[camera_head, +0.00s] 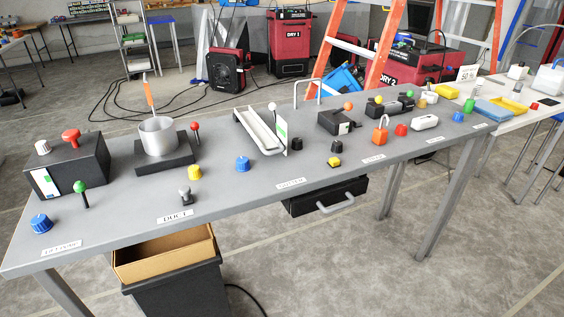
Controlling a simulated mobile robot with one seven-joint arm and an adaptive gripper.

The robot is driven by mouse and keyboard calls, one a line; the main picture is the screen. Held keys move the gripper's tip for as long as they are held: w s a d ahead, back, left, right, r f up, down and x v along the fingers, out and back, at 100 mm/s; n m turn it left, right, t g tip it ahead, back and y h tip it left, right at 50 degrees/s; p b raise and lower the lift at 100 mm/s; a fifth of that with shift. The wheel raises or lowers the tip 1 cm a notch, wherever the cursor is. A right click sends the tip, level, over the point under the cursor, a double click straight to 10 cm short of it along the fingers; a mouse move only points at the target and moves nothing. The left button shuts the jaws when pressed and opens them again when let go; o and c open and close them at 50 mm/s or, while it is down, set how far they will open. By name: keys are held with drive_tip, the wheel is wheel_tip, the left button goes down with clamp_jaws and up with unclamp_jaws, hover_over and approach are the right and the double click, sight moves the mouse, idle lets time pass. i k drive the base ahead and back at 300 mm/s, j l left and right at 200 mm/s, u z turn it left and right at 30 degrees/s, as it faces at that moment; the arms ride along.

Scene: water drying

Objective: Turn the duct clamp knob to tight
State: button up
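The "DUCT" label (175,216) lies at the front edge of the long grey table, left of centre. Behind it stand a small grey metallic knob (185,195) and a yellow knob (194,172). Further back a silver cylinder (157,140) stands on a black base (165,163), with an orange-handled tool (149,95) upright in it. A red ball-topped lever (195,128) rises at the base's right side. I cannot tell which of these is the clamp knob, and no tight mark is legible. My gripper is not in view.
A black box with a red knob (71,135) and a green ball lever (80,188) stand on the left. Blue knobs (41,223) (243,163) and a white channel (260,131) flank the area. An open cardboard-lined bin (165,257) stands below the front edge.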

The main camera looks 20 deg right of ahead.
sight(195, 174)
drive_tip(key=i+j+u, duration=0.25)
drive_tip(key=j, duration=0.15)
drive_tip(key=i+j+u, duration=0.2)
drive_tip(key=j, duration=0.15)
drive_tip(key=i+l, duration=0.4)
